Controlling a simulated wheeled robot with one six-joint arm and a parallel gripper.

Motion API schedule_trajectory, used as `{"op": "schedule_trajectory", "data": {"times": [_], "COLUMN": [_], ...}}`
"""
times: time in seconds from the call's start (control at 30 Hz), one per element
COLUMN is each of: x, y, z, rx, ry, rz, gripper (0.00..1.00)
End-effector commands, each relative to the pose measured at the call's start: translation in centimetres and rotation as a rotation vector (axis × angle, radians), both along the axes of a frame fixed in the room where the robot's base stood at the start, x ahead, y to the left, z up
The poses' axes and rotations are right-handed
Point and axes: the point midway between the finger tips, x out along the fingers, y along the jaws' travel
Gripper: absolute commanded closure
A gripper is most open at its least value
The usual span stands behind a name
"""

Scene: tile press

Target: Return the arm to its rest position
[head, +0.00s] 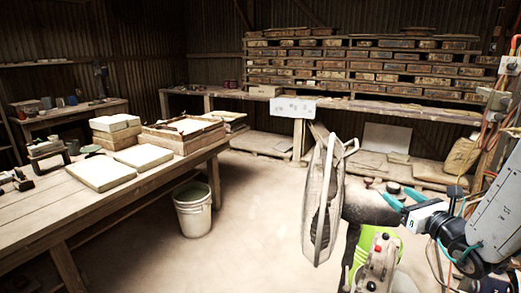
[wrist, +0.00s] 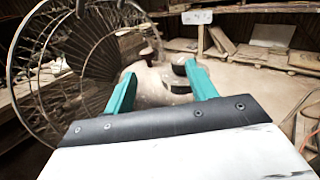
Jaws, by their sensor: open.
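In the head view a gap shows between wheel and fingers.
A wooden workbench (head: 60,215) with pale tiles (head: 145,156) stands at left, a white bucket (head: 193,212) beside it. Racks of bricks (head: 370,65) line the back. Cables (head: 497,140) hang at right. The middle floor (head: 255,215) is clear.

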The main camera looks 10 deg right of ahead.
Motion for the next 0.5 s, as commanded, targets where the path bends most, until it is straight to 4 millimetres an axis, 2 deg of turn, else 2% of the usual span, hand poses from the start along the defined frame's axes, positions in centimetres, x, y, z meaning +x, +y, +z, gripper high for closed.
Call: {"op": "schedule_trajectory", "data": {"times": [0.07,0.17,0.2,0.3,0.4,0.5], "x": [-0.1,-1.6,-2.7,-6.6,-11.2,-16.0], "y": [3.9,10.7,13.5,19.4,23.5,25.5], "z": [1.9,4.1,4.8,5.7,5.7,5.0], "rx": [-0.080,-0.238,-0.316,-0.522,-0.746,-0.988], "ry": [-0.018,-0.042,-0.055,-0.082,-0.109,-0.134], "rz": [0.141,0.396,0.510,0.786,1.043,1.281], "gripper": [0.43,0.43,0.43,0.43,0.43,0.43]}}
